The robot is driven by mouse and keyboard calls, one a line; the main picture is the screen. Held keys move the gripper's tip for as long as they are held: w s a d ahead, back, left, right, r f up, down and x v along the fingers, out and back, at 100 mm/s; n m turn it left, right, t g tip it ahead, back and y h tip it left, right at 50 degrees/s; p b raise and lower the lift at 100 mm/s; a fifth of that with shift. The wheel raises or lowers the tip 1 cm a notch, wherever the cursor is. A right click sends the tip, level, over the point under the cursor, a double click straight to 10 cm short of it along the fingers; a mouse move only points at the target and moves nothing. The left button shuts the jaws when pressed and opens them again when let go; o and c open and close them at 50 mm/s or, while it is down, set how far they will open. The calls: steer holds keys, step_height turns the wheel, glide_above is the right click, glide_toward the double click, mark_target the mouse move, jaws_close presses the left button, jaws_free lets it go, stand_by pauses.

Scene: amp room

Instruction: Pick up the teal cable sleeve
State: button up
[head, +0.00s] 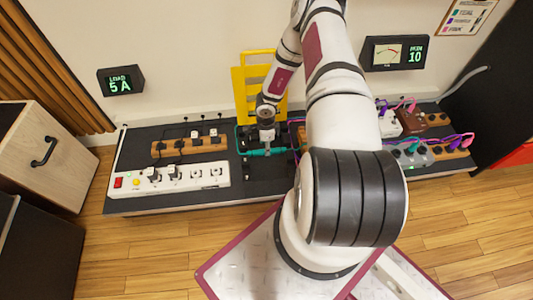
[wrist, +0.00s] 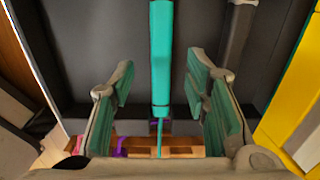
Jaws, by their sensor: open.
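The teal cable sleeve (head: 256,152) lies across the dark middle part of the bench in the head view. In the wrist view the sleeve (wrist: 161,55) is a thick teal tube that narrows to a thin teal cable at its lower end. My gripper (head: 266,140) is over the sleeve in the head view, with its fingertips hard to make out. In the wrist view my gripper (wrist: 161,80) is open, with one finger on each side of the sleeve and a visible gap on both sides. Part of the sleeve's right side is hidden in the head view.
A white power strip (head: 172,180) with plugs lies left of the sleeve, and a wooden socket block (head: 184,146) stands behind it. A yellow rack (head: 247,90) rises behind my gripper. Pedals (head: 412,156) and coloured cables crowd the bench's right side. Wooden floor is open in front.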

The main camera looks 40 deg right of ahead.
step_height(320, 180, down, 4)
steer(key=shift+r+b, duration=0.1)
steer(key=shift+b, duration=0.85)
steer(key=shift+r, duration=0.1)
jaws_close()
